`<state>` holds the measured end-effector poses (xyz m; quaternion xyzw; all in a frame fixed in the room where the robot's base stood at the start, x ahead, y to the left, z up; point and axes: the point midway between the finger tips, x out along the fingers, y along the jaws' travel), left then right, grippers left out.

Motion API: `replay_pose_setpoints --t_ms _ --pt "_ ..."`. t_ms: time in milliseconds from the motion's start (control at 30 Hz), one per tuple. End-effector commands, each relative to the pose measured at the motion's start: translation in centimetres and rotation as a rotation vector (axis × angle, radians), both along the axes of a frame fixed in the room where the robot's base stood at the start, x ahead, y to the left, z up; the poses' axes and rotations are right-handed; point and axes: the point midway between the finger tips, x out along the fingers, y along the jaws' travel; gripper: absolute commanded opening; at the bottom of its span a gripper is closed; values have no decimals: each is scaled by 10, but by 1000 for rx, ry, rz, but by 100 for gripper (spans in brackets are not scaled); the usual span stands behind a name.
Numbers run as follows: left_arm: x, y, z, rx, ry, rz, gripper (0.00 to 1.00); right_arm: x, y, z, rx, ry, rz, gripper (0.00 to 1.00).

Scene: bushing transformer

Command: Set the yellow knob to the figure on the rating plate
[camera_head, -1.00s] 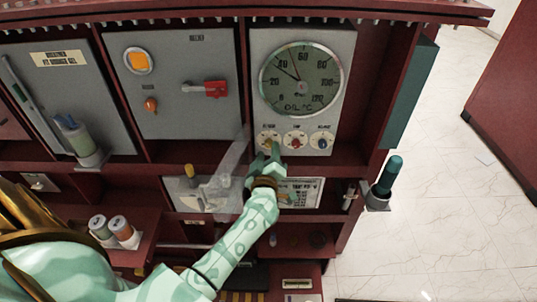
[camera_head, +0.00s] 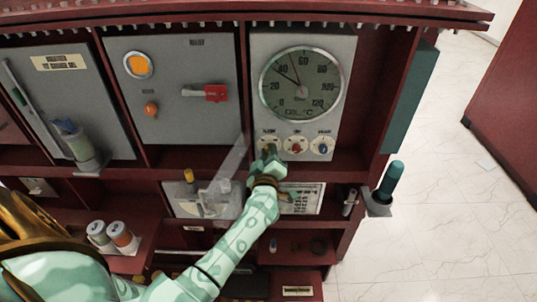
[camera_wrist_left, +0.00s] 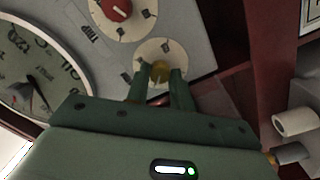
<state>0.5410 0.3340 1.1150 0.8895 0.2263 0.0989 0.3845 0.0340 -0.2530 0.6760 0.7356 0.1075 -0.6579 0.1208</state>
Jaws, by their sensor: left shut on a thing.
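The yellow knob (camera_wrist_left: 160,70) sits on a pale round dial at the left end of a row of three dials under the oil gauge. In the left wrist view both fingers of my left gripper (camera_wrist_left: 160,85) are shut on it, one on each side. In the head view my left gripper (camera_head: 267,158) covers the knob and part of its dial (camera_head: 268,141). The rating plate (camera_head: 302,197) is a white printed plate below the dials, partly behind my left forearm; its print is too small to read. My right gripper is not in view.
The red knob (camera_head: 297,146) and blue knob (camera_head: 323,147) sit just right of the yellow one. The oil gauge (camera_head: 301,84) is above. A clear hinged cover (camera_head: 215,198) is left of my wrist. A teal-capped cylinder (camera_head: 389,180) stands at the right edge.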

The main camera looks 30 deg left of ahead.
Motion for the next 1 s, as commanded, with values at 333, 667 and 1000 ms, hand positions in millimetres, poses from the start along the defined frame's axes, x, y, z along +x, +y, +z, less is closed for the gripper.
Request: replay_pose_setpoints --t_ms 333,667,1000 --pt "0 0 0 -184 -112 1 0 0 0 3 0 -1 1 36" --pt "0 0 -2 -420 -256 0 0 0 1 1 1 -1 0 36" --pt "0 0 -2 -588 -359 1 0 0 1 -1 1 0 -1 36"
